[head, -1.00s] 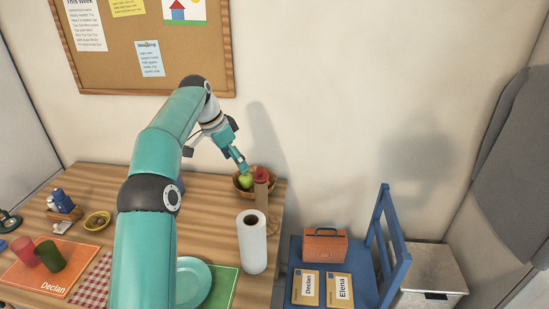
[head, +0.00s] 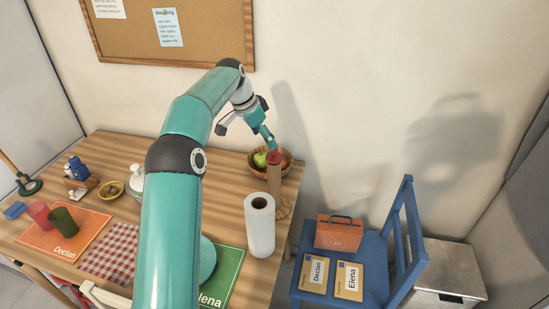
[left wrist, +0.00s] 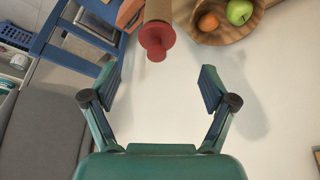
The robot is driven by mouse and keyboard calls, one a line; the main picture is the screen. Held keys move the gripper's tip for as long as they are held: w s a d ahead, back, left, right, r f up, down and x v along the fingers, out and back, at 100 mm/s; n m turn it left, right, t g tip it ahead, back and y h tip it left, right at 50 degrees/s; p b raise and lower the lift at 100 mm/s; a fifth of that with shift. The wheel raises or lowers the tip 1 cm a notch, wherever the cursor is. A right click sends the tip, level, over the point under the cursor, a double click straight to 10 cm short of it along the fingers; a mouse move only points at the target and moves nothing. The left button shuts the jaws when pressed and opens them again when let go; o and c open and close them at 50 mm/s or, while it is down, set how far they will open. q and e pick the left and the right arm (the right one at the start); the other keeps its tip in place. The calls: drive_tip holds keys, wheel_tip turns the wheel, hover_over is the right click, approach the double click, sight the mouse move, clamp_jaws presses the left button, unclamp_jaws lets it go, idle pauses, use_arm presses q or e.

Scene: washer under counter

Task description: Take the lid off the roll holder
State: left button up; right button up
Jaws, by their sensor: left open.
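The roll holder (head: 275,180) appears to be the tan upright cylinder near the back right of the table; its lid (head: 273,157) is red. In the left wrist view the red lid (left wrist: 157,38), with a stepped knob, sits on the end of the tan holder (left wrist: 158,10). My left gripper (head: 267,137) is just above and slightly left of the lid in the head view. In the left wrist view its fingers (left wrist: 160,80) are spread wide and empty, with the lid centred beyond the tips, apart from them. My right gripper is out of view.
A white paper roll (head: 259,226) stands in front of the holder. A fruit bowl (head: 285,163) is close behind it. A blue chair (head: 372,265) with an orange box (head: 339,232) stands to the right. The wall is close behind the table.

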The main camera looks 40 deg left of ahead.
sight(272, 152)
use_arm(q)
drive_tip(key=shift+d+p+x, duration=0.15)
drive_tip(key=shift+p+x, duration=0.05)
drive_tip(key=shift+x, duration=1.5)
drive_tip(key=shift+d+p+x, duration=0.1)
drive_tip(key=shift+p+x, duration=0.1)
drive_tip(key=shift+x, duration=1.5)
